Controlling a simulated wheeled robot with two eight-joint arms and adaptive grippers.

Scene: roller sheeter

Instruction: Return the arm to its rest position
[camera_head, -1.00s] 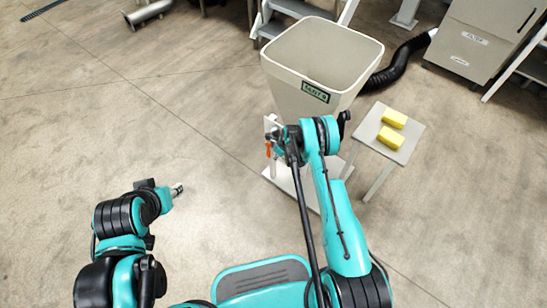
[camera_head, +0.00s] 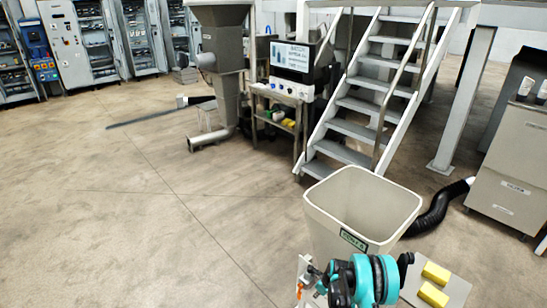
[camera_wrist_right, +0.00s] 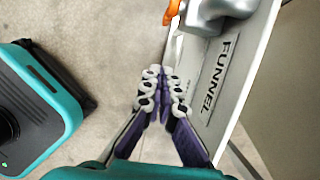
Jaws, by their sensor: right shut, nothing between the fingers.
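My right arm (camera_head: 375,278) shows at the bottom edge of the head view, teal and black, in front of the cream funnel bin (camera_head: 362,205). My right gripper (camera_head: 316,274) is partly hidden by the wrist there and sits beside a small white panel with an orange handle (camera_head: 300,290). In the right wrist view the purple-and-grey fingers (camera_wrist_right: 161,90) are together with nothing between them. They are close to the edge of a pale panel (camera_wrist_right: 228,70) marked FUNNEL; I cannot tell whether they touch it. My left arm and gripper are out of view.
Yellow blocks (camera_head: 436,273) lie on a small stand (camera_head: 457,290) right of my wrist. A grey cabinet (camera_head: 512,150) and black hose (camera_head: 437,212) are farther right. Metal stairs (camera_head: 362,105) and a hopper machine (camera_head: 222,60) stand behind. Floor at left is clear.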

